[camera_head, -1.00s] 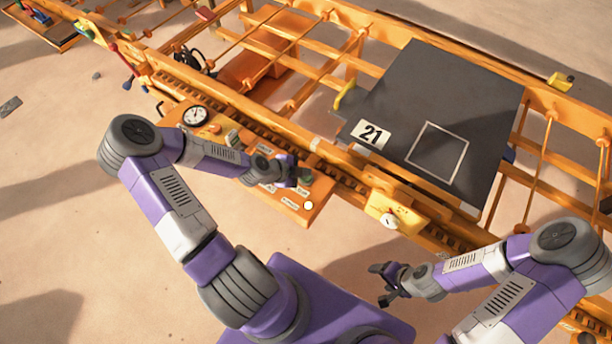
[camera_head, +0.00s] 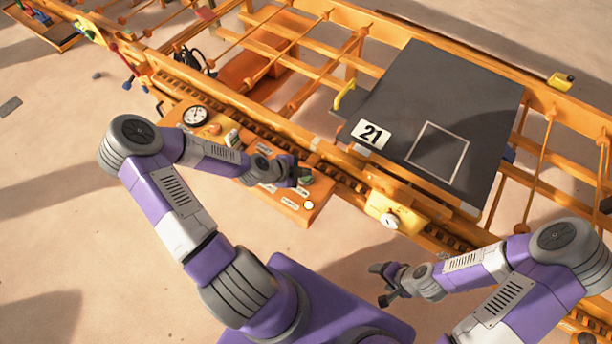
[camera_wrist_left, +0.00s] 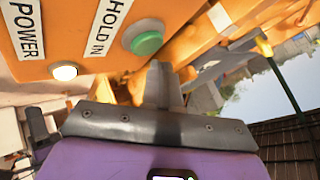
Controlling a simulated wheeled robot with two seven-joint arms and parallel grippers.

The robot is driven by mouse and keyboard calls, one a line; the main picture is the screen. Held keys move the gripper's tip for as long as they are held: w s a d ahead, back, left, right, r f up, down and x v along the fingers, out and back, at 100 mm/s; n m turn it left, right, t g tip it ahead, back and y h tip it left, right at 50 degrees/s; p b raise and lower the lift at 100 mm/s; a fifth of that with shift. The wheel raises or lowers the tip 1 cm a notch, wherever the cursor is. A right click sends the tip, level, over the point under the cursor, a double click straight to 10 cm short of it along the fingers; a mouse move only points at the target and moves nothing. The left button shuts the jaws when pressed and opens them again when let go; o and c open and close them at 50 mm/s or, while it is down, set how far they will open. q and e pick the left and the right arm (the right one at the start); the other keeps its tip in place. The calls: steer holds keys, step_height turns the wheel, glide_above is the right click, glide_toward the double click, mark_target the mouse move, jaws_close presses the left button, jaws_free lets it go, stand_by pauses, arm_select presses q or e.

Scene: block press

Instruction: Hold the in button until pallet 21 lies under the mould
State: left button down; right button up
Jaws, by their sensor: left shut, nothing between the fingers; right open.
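Pallet 21 (camera_head: 400,110) is a dark grey board with a white "21" label and a white square outline. It lies on the orange frame right of centre in the head view. I cannot make out the mould above it. The green in button (camera_wrist_left: 147,42), beside a "HOLD IN" label, is on the orange control panel (camera_head: 312,212); it also shows in the head view (camera_head: 306,180). My left gripper (camera_head: 300,176) is shut and empty, its fingertips (camera_wrist_left: 157,68) close by the button; I cannot tell whether they touch. My right gripper (camera_head: 379,285) is open and empty, in front of the frame.
A lit power lamp (camera_wrist_left: 64,72) is on the panel. A dial gauge (camera_head: 195,116) stands at its left end. A yellow box with a gauge (camera_head: 395,212) is fixed to the frame's near rail. Bare sandy floor (camera_head: 60,210) lies left of my arms.

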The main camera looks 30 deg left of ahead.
arm_select(q)
steer(key=shift+f+b, duration=0.35)
steer(key=shift+f, duration=0.05)
